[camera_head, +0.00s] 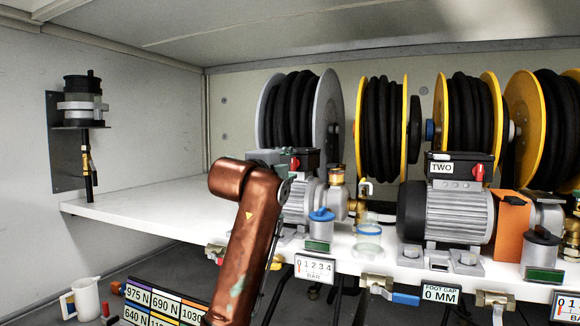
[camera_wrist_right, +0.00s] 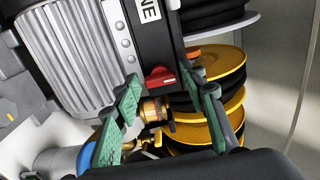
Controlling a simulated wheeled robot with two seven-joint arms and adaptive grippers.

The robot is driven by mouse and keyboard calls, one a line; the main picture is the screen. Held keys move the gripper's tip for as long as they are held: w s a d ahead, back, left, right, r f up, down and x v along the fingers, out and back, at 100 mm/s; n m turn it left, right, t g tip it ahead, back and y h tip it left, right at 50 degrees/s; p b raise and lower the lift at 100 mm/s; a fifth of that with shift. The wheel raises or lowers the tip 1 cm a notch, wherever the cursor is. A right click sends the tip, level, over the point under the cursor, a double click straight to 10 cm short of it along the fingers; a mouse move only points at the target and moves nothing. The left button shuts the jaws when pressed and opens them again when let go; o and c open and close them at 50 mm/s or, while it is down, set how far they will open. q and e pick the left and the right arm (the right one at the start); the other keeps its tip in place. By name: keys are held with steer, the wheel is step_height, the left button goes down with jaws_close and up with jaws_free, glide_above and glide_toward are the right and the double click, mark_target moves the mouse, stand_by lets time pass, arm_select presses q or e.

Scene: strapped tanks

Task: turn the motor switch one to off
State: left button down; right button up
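The red motor switch one (camera_head: 295,163) sits on the black box on top of the left grey motor. In the right wrist view the red switch (camera_wrist_right: 160,77) is on a black box whose white label shows "NE". My right gripper (camera_wrist_right: 162,72) is open; its two green fingers are apart, one on each side of the switch in that view. I cannot tell whether either finger touches it. In the head view my copper right arm covers part of motor one (camera_head: 300,205) and most of the gripper. My left gripper is not in view.
Motor two (camera_head: 447,212) with its own red switch (camera_head: 478,172) stands to the right. Hose reels (camera_head: 385,125) line the back. A brass fitting (camera_wrist_right: 153,110) lies close between the fingers in the wrist view. The white shelf (camera_head: 150,207) is clear at left.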

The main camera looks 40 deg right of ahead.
steer(key=shift+o, duration=0.5)
steer(key=shift+s, duration=0.1)
steer(key=v, duration=1.2)
steer(key=shift+d, duration=0.15)
